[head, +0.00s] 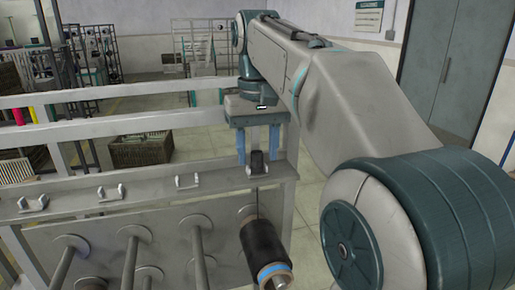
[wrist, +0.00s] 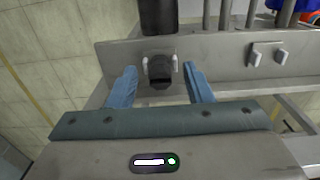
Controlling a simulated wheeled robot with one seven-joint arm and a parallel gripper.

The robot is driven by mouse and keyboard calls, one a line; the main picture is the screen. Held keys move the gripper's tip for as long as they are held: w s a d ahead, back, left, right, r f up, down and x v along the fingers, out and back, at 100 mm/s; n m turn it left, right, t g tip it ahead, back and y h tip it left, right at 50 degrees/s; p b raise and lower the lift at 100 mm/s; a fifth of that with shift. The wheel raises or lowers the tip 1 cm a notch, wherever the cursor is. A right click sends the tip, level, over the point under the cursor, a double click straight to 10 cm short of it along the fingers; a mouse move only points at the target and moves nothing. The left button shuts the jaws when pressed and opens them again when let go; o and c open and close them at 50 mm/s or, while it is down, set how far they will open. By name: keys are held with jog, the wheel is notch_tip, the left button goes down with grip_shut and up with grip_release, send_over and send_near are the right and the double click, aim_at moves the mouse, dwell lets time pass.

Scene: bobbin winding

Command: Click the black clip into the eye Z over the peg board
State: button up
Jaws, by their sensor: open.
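The black clip (head: 257,163) sits at the eye (wrist: 145,66) near the right end of the grey top rail in the head view. In the wrist view the clip (wrist: 160,72) lies between the eye's two pale prongs. I cannot tell whether it is fully seated, and no letter is readable on the eye. My gripper (head: 257,157) is just above the rail with its blue fingers pointing down. The fingers are spread, one on each side of the clip, with visible gaps in the wrist view (wrist: 159,69). A dark thread runs down from the clip to a black bobbin (head: 265,248).
The peg board (head: 165,254) below the rail carries several bare pegs. More empty eyes stand along the rail to the left, one of them here (head: 187,181). A crate (head: 140,149) stands on the floor behind. The floor right of the rail's end is clear.

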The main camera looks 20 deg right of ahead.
jog(key=shift+r+p, duration=0.3)
jog(key=shift+r, duration=3.4)
